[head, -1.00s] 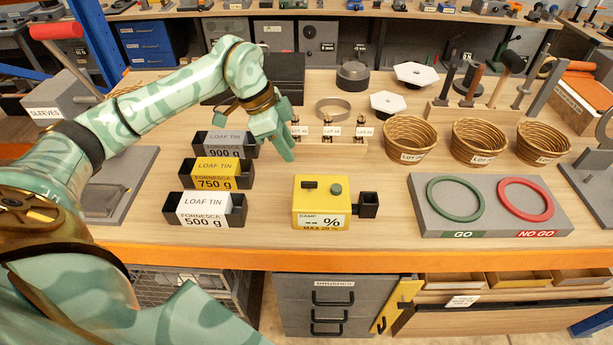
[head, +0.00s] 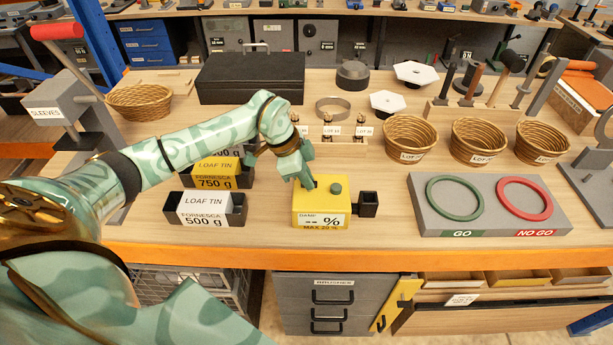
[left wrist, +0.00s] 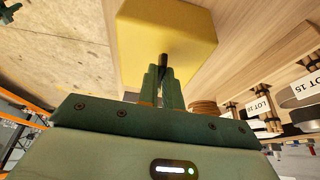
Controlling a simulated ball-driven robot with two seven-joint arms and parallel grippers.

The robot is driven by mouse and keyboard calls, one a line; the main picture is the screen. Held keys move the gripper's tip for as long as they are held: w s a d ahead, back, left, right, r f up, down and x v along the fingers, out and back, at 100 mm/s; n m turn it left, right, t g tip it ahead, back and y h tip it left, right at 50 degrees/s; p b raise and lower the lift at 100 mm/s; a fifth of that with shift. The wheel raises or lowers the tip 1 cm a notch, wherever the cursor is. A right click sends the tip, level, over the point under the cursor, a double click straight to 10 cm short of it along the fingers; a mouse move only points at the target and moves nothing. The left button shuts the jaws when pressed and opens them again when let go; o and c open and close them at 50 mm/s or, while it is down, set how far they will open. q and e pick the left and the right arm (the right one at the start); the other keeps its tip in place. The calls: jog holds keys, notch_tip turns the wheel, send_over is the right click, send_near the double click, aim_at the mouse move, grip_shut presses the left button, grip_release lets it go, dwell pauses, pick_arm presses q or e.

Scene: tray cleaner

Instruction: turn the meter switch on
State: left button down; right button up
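The meter is a yellow box (head: 335,205) near the front edge of the bench, with a display showing dashes and a % sign. A round green button (head: 336,188) is on its top. The small black switch, left of the button, is mostly hidden by my left gripper (head: 308,184) in the head view. In the left wrist view the yellow box (left wrist: 175,30) is ahead and the black switch (left wrist: 164,59) shows right at the fingertips. The left fingers (left wrist: 163,75) are close together, seemingly shut; I cannot tell whether they touch the switch. My right gripper is not in view.
A black socket (head: 368,204) sticks out of the meter's right side. Loaf tins (head: 238,216) stand to its left under my arm. Small labelled bottles (head: 328,125) stand behind it. A GO / NO GO gauge board (head: 490,225) lies to the right, with bare bench between.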

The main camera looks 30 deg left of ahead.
pick_arm(q)
jog(key=shift+m, duration=0.3)
jog(key=m, duration=0.1)
jog(key=m+g+p, duration=0.1)
jog(key=m, duration=0.1)
jog(key=shift+w+r+h, duration=0.15)
jog(key=shift+w+h, duration=0.05)
jog(key=shift+h, duration=0.1)
jog(key=m+g, duration=0.2)
jog(key=m, duration=0.3)
jog(key=shift+w+p, duration=0.15)
jog(key=shift+p, duration=0.25)
jog(key=m, duration=0.2)
jog(key=m+g, duration=0.1)
jog(key=m, duration=0.1)
jog(key=shift+w+g+y, duration=0.1)
jog(key=shift+g+y, duration=0.2)
jog(key=shift+y, duration=0.1)
jog(key=m+g+y, duration=0.1)
jog(key=m, duration=0.4)
jog(key=shift+d, duration=0.1)
jog(key=shift+m, duration=0.3)
jog(key=c, duration=1.6)
grip_release()
jog(key=shift+g, duration=0.3)
jog(key=shift+o, duration=0.2)
